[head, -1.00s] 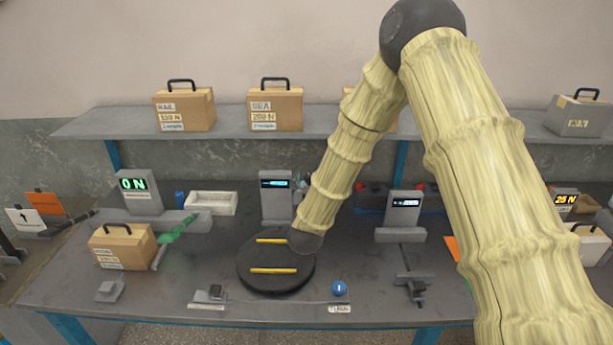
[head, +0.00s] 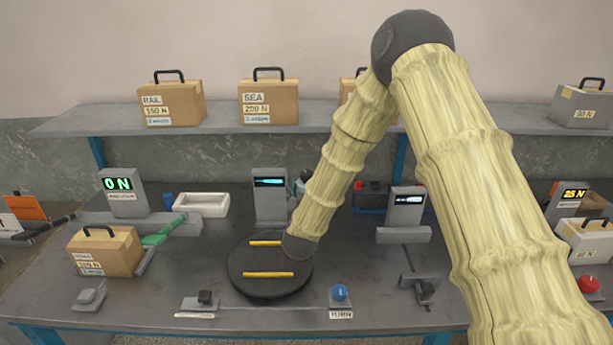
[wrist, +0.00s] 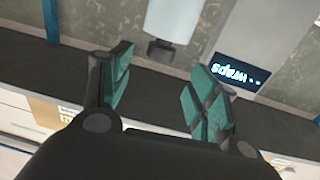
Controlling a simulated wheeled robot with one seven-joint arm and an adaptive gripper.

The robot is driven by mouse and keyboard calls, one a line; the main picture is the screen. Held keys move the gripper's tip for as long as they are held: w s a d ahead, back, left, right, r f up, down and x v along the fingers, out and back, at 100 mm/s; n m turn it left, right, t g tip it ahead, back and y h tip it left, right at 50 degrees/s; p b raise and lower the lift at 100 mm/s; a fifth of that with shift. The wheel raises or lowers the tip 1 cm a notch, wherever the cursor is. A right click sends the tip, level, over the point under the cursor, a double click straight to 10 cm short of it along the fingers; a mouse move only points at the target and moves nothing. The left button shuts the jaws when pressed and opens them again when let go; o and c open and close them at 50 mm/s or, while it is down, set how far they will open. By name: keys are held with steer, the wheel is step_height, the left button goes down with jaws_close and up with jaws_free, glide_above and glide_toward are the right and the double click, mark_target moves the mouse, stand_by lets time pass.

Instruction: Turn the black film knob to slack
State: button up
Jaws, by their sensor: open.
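In the wrist view my gripper (wrist: 160,95) is open, with nothing between its teal-padded fingers. Beyond the fingertips, a pale film roll (wrist: 178,15) ends in a small dark grey piece (wrist: 160,50). This looks like the black film knob, but its setting cannot be read. It is apart from the fingers. A display (wrist: 240,74) reading "wraps" upside down is just right of the fingers. In the head view the wrapper's display post (head: 269,195) stands behind the round black turntable (head: 262,287) with yellow bars. My forearm mostly hides the knob and gripper there.
A blue knob (head: 340,292) labelled TURN is at the bench front. A cardboard case (head: 106,252) and a "0 N" display post (head: 122,192) stand left. Another display post (head: 406,209) stands right of my forearm. A shelf (head: 222,118) with cases runs behind.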

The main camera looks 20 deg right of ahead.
mark_target(307, 172)
steer(key=p+x, duration=0.2)
steer(key=x, duration=0.7)
steer(key=c, duration=1)
steer(key=shift+n+y, duration=0.3)
steer(key=shift+y, duration=0.2)
